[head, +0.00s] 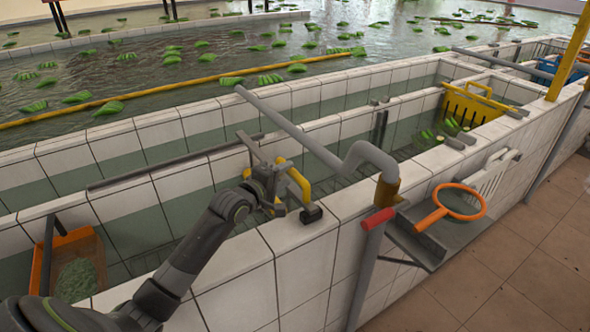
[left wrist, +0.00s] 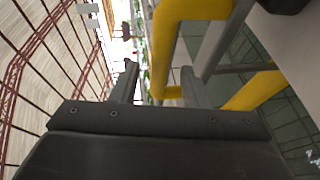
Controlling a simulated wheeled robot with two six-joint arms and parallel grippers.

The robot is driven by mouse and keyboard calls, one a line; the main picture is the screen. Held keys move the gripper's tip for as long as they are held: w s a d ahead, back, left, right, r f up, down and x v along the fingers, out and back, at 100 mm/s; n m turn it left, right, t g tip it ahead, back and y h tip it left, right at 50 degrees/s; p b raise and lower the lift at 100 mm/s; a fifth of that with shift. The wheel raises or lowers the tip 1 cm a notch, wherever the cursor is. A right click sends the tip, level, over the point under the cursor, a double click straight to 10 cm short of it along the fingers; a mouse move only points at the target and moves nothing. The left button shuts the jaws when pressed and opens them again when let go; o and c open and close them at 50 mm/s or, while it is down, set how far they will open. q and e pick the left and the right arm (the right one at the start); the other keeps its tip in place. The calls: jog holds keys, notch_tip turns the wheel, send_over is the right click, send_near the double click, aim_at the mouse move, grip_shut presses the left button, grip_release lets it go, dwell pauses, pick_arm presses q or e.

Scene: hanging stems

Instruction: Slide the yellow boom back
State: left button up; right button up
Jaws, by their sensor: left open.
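A long yellow boom (head: 180,91) lies across the water of the large pool, with green banana clusters on both sides of it. My left gripper (head: 262,160) is well short of it, over the near tiled trough wall. It is open, beside a bent yellow handle (head: 299,184) at the wall top. In the left wrist view the open fingers (left wrist: 158,84) point away, and part of the yellow handle (left wrist: 165,45) shows between them, with more of it to the right. I cannot tell whether they touch. My right gripper is not in view.
A grey pipe (head: 300,133) crosses the troughs just right of my left gripper. A yellow crate (head: 470,105) stands in the trough at right. An orange hoop (head: 460,202) lies over a grey side tray. An orange bin (head: 75,262) is at the lower left.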

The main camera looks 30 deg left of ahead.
pick_arm(q)
jog(key=shift+x, duration=2.75)
jog(key=shift+c, duration=0.4)
grip_shut()
